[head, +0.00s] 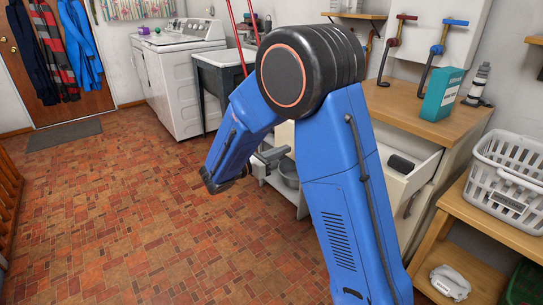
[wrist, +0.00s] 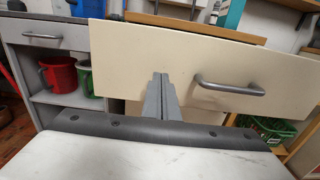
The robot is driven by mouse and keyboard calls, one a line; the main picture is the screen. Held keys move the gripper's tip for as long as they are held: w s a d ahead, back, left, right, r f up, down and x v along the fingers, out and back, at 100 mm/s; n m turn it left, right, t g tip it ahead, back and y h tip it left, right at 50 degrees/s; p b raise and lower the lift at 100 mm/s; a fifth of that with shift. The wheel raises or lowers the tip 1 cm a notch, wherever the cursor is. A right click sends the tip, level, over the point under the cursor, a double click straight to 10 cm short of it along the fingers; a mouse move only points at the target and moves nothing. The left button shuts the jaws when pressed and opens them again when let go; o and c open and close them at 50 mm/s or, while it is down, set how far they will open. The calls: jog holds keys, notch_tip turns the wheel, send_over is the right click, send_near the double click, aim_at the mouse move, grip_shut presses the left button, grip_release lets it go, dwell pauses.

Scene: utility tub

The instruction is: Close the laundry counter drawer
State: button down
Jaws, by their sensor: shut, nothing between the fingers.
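The laundry counter drawer (head: 428,160) is pulled out under the wooden counter top in the head view, with a dark object lying inside. My arm hides part of it. In the wrist view its cream front (wrist: 215,62) spans the picture, tilted, with a grey bar handle (wrist: 230,87) right of centre. My gripper (wrist: 160,80) is shut and empty, its fingertips against the picture of the drawer front, left of the handle. I cannot tell if they touch it.
A white laundry basket (head: 508,172) sits on a wooden shelf at right. In the wrist view, a red container (wrist: 58,73) and a green one stand on a shelf at left. The tiled floor (head: 120,200) is clear at left.

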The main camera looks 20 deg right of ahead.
jog(key=shift+x, duration=1.65)
jog(key=shift+d, duration=0.1)
